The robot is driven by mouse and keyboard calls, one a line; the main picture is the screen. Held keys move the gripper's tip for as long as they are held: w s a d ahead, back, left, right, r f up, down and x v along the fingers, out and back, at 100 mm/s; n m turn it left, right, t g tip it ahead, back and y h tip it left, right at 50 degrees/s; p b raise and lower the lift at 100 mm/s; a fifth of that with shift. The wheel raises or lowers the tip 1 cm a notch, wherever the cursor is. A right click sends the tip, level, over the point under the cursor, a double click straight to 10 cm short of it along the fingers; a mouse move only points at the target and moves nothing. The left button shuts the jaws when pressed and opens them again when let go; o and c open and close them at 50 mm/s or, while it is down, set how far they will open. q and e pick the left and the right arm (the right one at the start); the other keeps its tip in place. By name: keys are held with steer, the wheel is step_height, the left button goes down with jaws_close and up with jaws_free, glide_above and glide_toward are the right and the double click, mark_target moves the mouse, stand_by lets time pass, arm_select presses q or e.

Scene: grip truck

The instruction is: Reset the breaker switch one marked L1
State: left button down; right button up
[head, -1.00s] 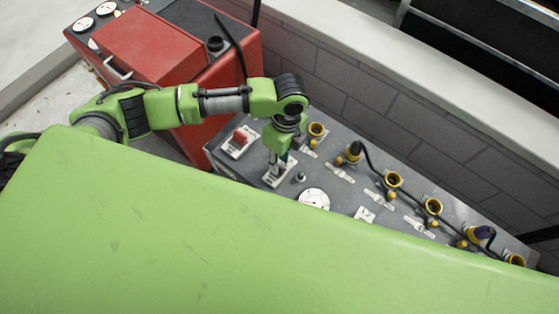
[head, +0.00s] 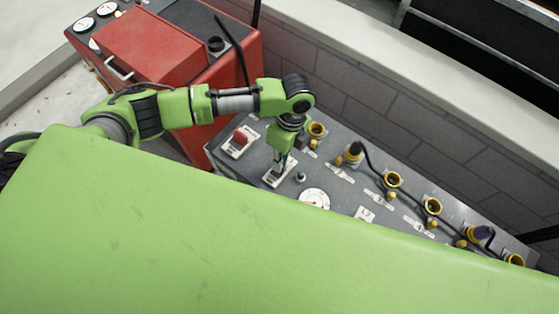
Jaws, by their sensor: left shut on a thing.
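The grey control panel (head: 340,197) runs along the wall. A breaker switch on a white plate (head: 273,180) sits near its left end. My left gripper (head: 279,164) points down at this switch from above and is shut on its lever, which the fingers mostly hide. I cannot read any marking such as L1 at this size. Another switch with a red rocker (head: 240,138) sits on a white plate to the left of the gripper. My right gripper is not in view.
Several yellow-ringed sockets (head: 393,180) line the panel, with a black cable (head: 376,163) from one plug. A round white dial (head: 315,198) and a small knob (head: 301,177) lie right of the gripper. A red cabinet (head: 150,45) stands at the left. My green body covers the foreground.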

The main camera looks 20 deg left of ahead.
arm_select(q)
steer(key=shift+w+d+f+g+y+b, duration=0.2)
steer(key=shift+w+g+b, duration=0.1)
steer(key=shift+g, duration=0.2)
steer(key=shift+w+d+f+g+y+b, duration=0.1)
steer(key=shift+w+f+g+y+b, duration=0.15)
steer(key=shift+g, duration=0.25)
steer(key=shift+w+g+b, duration=0.1)
steer(key=shift+g+b, duration=0.3)
steer(key=shift+b, duration=0.2)
steer(key=shift+r, duration=0.15)
steer(key=c, duration=2.2)
jaws_free()
steer(key=shift+o, duration=0.2)
